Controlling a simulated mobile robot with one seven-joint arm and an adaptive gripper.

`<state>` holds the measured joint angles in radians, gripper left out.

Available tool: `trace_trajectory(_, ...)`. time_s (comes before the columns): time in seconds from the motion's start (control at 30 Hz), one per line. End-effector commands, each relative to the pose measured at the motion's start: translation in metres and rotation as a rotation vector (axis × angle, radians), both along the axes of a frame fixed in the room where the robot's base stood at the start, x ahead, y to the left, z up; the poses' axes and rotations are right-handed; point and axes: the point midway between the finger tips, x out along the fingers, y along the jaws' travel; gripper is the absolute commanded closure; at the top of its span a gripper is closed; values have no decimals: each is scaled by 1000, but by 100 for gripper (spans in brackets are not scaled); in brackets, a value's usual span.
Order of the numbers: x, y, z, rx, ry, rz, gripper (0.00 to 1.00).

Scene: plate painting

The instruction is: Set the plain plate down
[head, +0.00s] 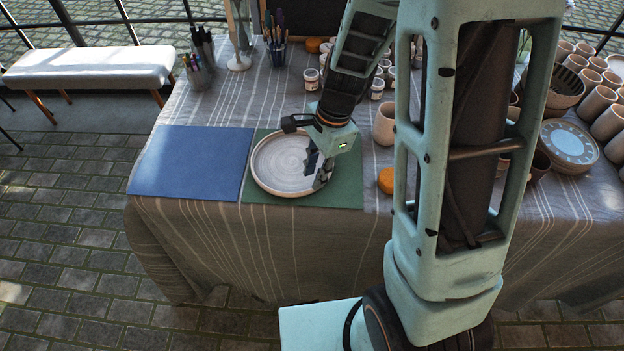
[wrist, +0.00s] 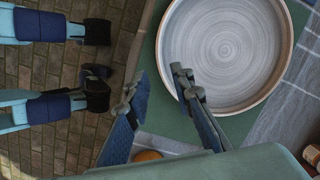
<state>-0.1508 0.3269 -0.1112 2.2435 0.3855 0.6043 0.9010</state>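The plain plate (head: 278,165) is pale grey with a spiral pattern and a tan rim. It appears to lie flat on the green mat (head: 345,192). In the wrist view the plate (wrist: 225,50) fills the upper right, over the green mat (wrist: 178,122). My gripper (head: 320,180) is at the plate's right front side, pointing down. In the wrist view my gripper (wrist: 160,78) has its fingers apart, one over the plate's inside and one outside its rim. Whether either finger touches the plate is unclear. My arm hides part of the plate's right side in the head view.
A blue mat (head: 190,162) lies bare left of the green one. An orange sponge-like piece (head: 386,180) and a beige cup (head: 384,125) stand right of my gripper. Stacked cups and a blue patterned plate (head: 570,146) are farther right. Pen holders (head: 277,52) stand behind.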

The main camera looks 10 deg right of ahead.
Motion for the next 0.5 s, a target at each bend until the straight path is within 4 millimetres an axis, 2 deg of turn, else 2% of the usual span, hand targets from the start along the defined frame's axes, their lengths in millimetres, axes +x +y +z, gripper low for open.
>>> trace_trajectory(0.03, 1, -2, 15, -1, -6, 0, 78)
trace_trajectory(0.2, 1, -8, 47, 0, -3, 0, 78)
trace_trajectory(0.33, 1, -11, 63, 0, -2, 0, 78)
trace_trajectory(0.5, 0, -13, 71, 0, 0, 0, 78)
